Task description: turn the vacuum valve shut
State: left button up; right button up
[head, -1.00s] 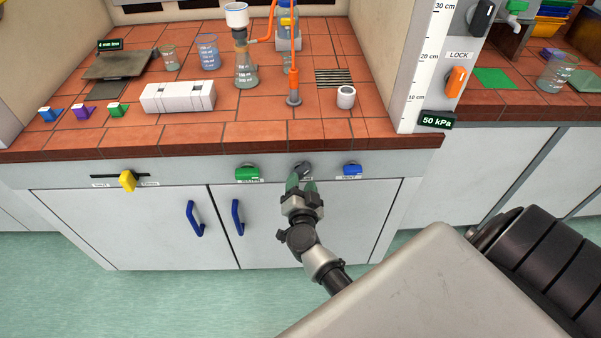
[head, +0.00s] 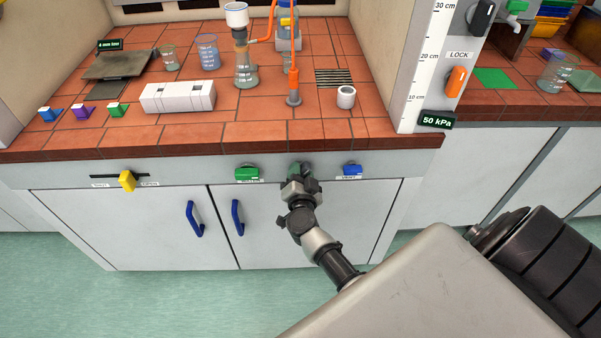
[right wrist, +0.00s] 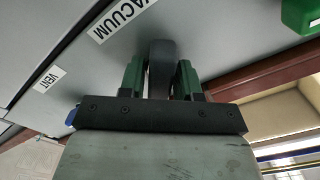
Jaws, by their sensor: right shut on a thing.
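The vacuum valve's grey knob (right wrist: 161,68) is on the bench's front panel, beside the VACUUM label (right wrist: 118,18) in the right wrist view. My right gripper (head: 299,168) is up at the panel, between the green knob and the blue knob. In the right wrist view, its two green fingers (right wrist: 160,78) stand on either side of the grey knob and are shut on it. The gripper hides most of the knob in the head view. My left gripper is not in view.
A green knob (head: 247,174) is left of my right gripper and a blue knob (head: 352,170) is right of it. A yellow lever (head: 127,181) sits further left. Glassware, including a flask (head: 246,72), stands on the tiled bench (head: 200,135). A display (head: 436,120) reads 50 kPa.

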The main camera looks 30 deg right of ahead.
jog(key=m, duration=0.4)
jog(key=shift+f, duration=0.1)
jog(key=m+b, duration=0.1)
jog(key=m, duration=0.5)
dwell(0.3)
dwell(0.6)
jog(key=o, duration=0.8)
jog(key=shift+c, duration=0.2)
jog(key=shift+s, duration=0.1)
jog(key=v, duration=1)
jog(key=shift+s+a+p, duration=0.25)
jog(key=shift+a+p, duration=0.05)
jog(key=shift+p, duration=0.15)
